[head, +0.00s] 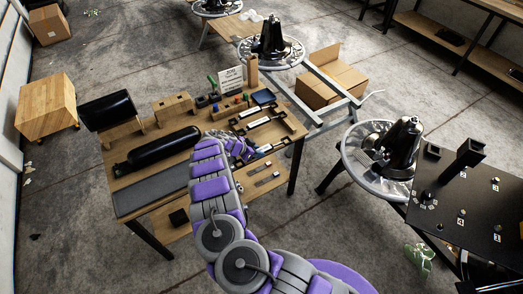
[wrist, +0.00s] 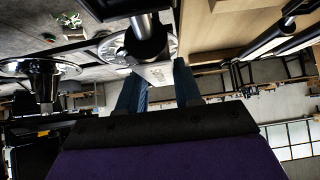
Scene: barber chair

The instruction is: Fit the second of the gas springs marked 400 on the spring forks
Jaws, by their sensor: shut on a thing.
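My gripper (head: 246,152) is at the right end of the wooden bench, by the gas spring rack. In the wrist view its two blue-grey fingers (wrist: 158,92) are a little apart, with a pale piece (wrist: 158,73) between their tips. I take this for part of a gas spring; its marking is not readable. Pale gas springs (head: 252,112) with dark ends lie in the rack, and more show at the upper right of the wrist view (wrist: 283,42). My arm hides part of the rack. I cannot make out the spring forks for certain.
A black cylinder (head: 165,148), wooden blocks (head: 173,106) and a white card (head: 231,80) are on the bench. Chrome chair bases (head: 378,160) stand behind and right. A black table (head: 475,205) with an upright post is at right. Concrete floor lies open between.

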